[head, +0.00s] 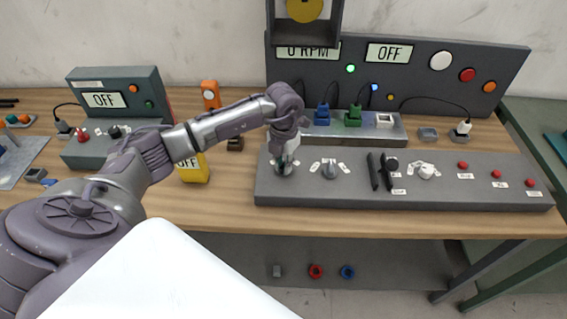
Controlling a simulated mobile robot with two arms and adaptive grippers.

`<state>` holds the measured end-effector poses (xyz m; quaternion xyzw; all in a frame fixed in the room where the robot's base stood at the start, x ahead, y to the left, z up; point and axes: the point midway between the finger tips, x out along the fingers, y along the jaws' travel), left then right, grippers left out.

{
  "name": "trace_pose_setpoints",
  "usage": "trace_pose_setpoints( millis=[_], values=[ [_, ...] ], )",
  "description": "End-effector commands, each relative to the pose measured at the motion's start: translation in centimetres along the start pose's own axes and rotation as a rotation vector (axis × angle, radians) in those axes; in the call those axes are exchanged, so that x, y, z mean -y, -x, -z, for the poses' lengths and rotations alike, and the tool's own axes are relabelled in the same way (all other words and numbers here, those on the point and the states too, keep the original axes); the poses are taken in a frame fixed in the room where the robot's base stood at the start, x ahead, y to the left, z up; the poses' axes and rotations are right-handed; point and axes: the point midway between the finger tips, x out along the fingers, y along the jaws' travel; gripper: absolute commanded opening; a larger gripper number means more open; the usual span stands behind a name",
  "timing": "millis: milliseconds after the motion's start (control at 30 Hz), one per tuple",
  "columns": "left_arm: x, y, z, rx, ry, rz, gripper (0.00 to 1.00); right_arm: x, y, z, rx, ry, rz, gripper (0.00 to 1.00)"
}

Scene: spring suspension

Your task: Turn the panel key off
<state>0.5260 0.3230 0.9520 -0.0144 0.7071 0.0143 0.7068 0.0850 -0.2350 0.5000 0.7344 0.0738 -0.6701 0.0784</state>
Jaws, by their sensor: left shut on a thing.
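The grey control panel (440,195) runs along the front of the bench. My left gripper (284,163) points down at the panel's left end. It is shut on the panel key (283,170), the leftmost control. The fingers and wrist hide most of the key, so I cannot tell its turn position. The upright back panel (430,85) has one display reading "0 RPM" and another reading "OFF" (389,53). A green lamp (351,69) and a blue lamp on it are lit. My right gripper is not in view.
Right of the key are a grey knob (330,170), black levers (380,172), a white knob (426,172) and red buttons. A row of coloured connectors (353,116) stands behind. At left are a yellow meter (194,170) and a grey box (117,101) reading "OFF".

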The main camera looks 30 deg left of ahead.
Motion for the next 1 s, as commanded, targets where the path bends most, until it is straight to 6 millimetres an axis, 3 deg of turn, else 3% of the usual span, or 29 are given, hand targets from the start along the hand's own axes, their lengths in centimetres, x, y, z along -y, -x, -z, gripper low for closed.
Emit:
trace_pose_setpoints(
  millis=[367, 1000],
  values=[
    [0.1, 0.0, 0.0, 0.000, 0.195, 0.001, 0.00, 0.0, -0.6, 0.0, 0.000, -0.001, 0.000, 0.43],
    [0.3, 0.1, -0.2, 0.002, 0.778, 0.001, 0.00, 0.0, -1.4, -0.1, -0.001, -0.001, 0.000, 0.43]
  ],
)
